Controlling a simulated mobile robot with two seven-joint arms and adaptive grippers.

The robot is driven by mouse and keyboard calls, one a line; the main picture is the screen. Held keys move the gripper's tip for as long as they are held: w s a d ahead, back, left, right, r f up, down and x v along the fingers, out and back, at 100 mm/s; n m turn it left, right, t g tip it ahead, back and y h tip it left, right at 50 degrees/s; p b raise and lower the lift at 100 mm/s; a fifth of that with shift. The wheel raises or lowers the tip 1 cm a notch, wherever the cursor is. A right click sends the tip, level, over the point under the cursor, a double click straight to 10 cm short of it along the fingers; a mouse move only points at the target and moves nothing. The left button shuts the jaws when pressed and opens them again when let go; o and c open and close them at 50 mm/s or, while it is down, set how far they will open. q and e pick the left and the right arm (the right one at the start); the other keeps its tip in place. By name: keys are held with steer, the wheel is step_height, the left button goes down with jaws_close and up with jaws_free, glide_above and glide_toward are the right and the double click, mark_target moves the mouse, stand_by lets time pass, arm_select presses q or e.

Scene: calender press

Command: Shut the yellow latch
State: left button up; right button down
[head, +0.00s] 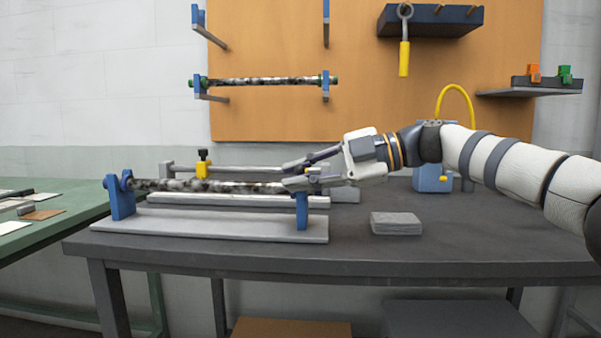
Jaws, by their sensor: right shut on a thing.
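A yellow piece with a black knob (202,165), which looks like the yellow latch, stands upright on the rear rail of the press, behind the front roller. The dark speckled roller (215,186) lies level between a left blue stand (122,198) and a right blue stand (302,212). My right gripper (288,176) comes in from the right and is at the roller's right end, well to the right of the yellow piece. It seems shut on the roller there; its fingers hide that end and its seat. My left gripper is not in view.
A grey stack of plates (396,223) lies on the dark table (420,255), right of the press. A blue box (432,178) stands behind my right arm. A second roller (262,81) hangs on the orange wall board. A green table (60,228) adjoins at left.

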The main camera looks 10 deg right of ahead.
steer(key=shift+s+a+f, duration=0.1)
steer(key=shift+a+f, duration=0.05)
steer(key=shift+f, duration=0.15)
steer(key=c, duration=1.7)
jaws_free()
steer(key=shift+r, duration=0.15)
steer(key=v, duration=1.2)
